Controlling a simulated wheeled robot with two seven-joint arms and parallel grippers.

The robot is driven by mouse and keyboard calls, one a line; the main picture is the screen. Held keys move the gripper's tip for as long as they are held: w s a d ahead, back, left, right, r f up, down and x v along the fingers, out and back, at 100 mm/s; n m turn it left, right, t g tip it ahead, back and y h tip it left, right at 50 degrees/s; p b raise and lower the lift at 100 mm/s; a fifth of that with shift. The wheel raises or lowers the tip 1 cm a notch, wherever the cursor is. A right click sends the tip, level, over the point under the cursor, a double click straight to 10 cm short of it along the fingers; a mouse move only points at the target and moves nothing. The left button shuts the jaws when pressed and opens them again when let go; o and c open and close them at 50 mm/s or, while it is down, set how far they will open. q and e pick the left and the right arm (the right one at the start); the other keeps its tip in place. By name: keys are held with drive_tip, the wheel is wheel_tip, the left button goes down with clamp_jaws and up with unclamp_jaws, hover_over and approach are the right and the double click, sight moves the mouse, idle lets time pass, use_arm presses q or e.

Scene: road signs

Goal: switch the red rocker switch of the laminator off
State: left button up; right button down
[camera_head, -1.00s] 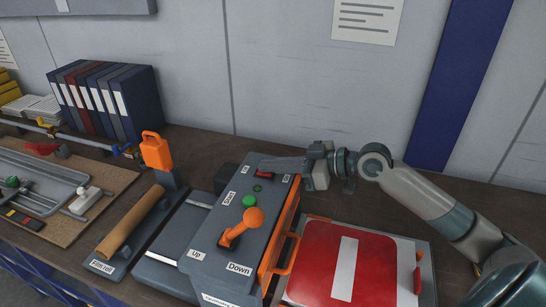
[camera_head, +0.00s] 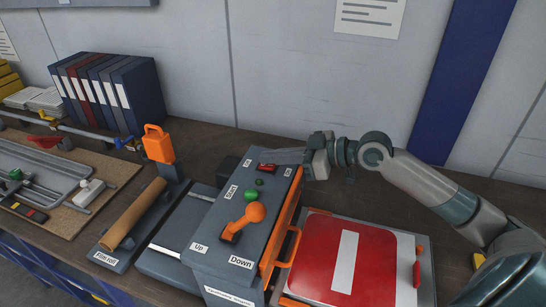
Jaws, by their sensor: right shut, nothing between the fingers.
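The laminator (camera_head: 225,220) is a dark grey box with an orange frame on its right side. Its red rocker switch (camera_head: 267,168) is near the far end of the top, between two small white labels too small to read. A small round lamp (camera_head: 259,183) nearer than the switch looks dark. My right gripper (camera_head: 264,157) is shut and empty, reaching in from the right, with its fingertips right at the far side of the switch. It partly covers the switch's far edge; I cannot tell whether it touches. My left gripper is not in view.
A green button (camera_head: 250,196) and an orange-knobbed lever (camera_head: 255,213) are on the laminator's top. A red sign with a white bar (camera_head: 375,255) lies at right. A film roll (camera_head: 135,215), binders (camera_head: 110,90) and a board with tools (camera_head: 110,180) are at left.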

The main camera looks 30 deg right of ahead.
sight(271, 165)
drive_tip(key=shift+r, duration=0.35)
drive_tip(key=r+p, duration=0.4)
drive_tip(key=shift+w+a+r, duration=0.1)
drive_tip(key=shift+w+a, duration=0.05)
drive_tip(key=shift+w, duration=0.1)
drive_tip(key=b+v, duration=0.3)
drive_tip(key=v, duration=0.2)
drive_tip(key=shift+f+b, duration=0.2)
drive_tip(key=shift+b, duration=0.15)
drive_tip(key=shift+r+b+v, duration=0.2)
drive_tip(key=shift+b+v, duration=0.3)
drive_tip(key=shift+v, duration=0.7)
drive_tip(key=shift+r+b+v, duration=0.2)
drive_tip(key=shift+b+v, duration=0.3)
drive_tip(key=shift+v, duration=0.75)
drive_tip(key=shift+a, duration=0.1)
